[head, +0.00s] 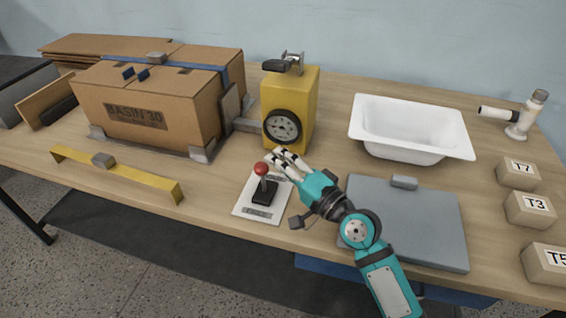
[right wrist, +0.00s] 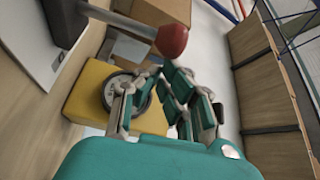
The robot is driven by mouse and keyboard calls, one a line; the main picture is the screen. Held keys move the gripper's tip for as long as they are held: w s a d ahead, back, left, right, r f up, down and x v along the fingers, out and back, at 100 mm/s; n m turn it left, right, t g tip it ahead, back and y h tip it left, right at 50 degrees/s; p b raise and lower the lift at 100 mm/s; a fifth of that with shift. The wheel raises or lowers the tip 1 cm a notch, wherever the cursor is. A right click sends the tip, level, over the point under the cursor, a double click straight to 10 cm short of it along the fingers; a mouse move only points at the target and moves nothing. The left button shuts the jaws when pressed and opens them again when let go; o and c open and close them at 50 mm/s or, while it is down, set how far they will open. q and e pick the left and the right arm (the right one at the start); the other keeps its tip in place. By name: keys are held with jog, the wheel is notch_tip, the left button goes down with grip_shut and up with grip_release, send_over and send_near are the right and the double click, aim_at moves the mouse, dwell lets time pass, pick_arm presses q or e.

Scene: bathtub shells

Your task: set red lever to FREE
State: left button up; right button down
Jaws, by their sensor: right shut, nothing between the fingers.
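The red lever (head: 262,170) has a round red knob on a thin stalk. It rises from a black base on a white plate (head: 250,208) near the table's front edge. The plate carries small lettering at its front, too small to read. In the right wrist view the red knob (right wrist: 172,39) shows large, close to the fingers. My right gripper (head: 281,156) is shut and empty, just right of and behind the knob, and looks apart from it. It also shows in the right wrist view (right wrist: 155,85). My left gripper is not in view.
A yellow device (head: 290,100) with a dial stands behind the lever. A strapped carton (head: 150,110) is at the left, a yellow bar (head: 130,178) in front of it. A white basin (head: 410,110), a grey panel (head: 425,225) and tagged blocks (head: 530,208) are right.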

jog(key=shift+s+a+f+n+y, duration=0.1)
jog(key=shift+s+n+y, duration=0.2)
jog(key=shift+s+n, duration=0.15)
jog(key=shift+s+a, duration=0.3)
jog(key=shift+s, duration=0.65)
